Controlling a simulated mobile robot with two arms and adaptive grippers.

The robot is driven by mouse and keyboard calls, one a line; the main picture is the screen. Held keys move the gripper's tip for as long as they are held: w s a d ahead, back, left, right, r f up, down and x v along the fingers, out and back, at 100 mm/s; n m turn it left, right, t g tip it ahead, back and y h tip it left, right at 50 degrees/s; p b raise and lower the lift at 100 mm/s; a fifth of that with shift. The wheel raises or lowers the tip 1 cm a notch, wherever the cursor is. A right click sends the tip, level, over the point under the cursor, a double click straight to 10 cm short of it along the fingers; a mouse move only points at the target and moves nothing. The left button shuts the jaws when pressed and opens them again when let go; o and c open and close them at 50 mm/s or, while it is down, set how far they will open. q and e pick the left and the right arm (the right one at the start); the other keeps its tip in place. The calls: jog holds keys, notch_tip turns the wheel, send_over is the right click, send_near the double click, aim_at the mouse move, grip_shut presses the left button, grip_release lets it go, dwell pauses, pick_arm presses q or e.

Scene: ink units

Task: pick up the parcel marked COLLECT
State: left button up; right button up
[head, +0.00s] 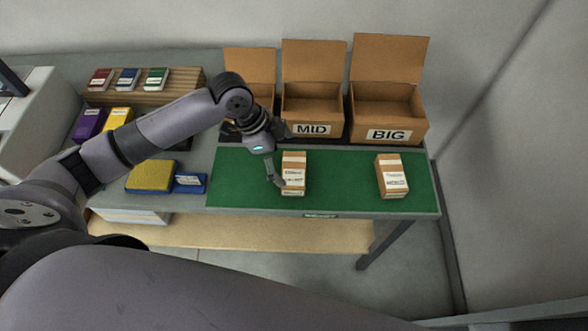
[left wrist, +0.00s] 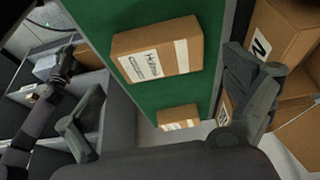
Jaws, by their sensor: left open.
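Two brown cardboard parcels stand on a green mat (head: 240,190). The left parcel (head: 293,173) has pale tape and a small label; the right parcel (head: 391,176) is similar. The word COLLECT cannot be read for certain on either. My left gripper (head: 279,153) is open and empty, with one finger close beside the left parcel's left side; contact cannot be told. In the left wrist view, a large labelled parcel (left wrist: 155,50) and a smaller-looking parcel (left wrist: 178,117) show beyond the open fingers. Which is which is unclear. My right gripper is not in view.
Open cartons stand behind the mat, including the MID carton (head: 312,105) and the BIG carton (head: 388,110). Bare mat separates the parcels.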

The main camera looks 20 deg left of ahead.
aim_at(293, 169)
pick_arm(q)
jog(key=shift+d+f, duration=0.25)
jog(key=shift+f, duration=0.2)
jog(key=p+x, duration=0.1)
jog(key=x, duration=0.3)
jog(key=shift+d+f+p, duration=0.15)
jog(key=shift+d+p, duration=0.15)
jog(key=shift+p, duration=0.1)
jog(key=shift+w+f, duration=0.1)
jog(key=shift+f, duration=0.2)
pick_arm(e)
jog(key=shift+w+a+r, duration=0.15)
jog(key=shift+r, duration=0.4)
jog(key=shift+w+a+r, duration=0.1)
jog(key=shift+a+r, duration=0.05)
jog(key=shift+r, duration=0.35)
pick_arm(q)
jog(key=c, duration=1.1)
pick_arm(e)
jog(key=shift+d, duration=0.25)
pick_arm(q)
jog(key=shift+o, duration=0.2)
jog(key=shift+r, duration=0.1)
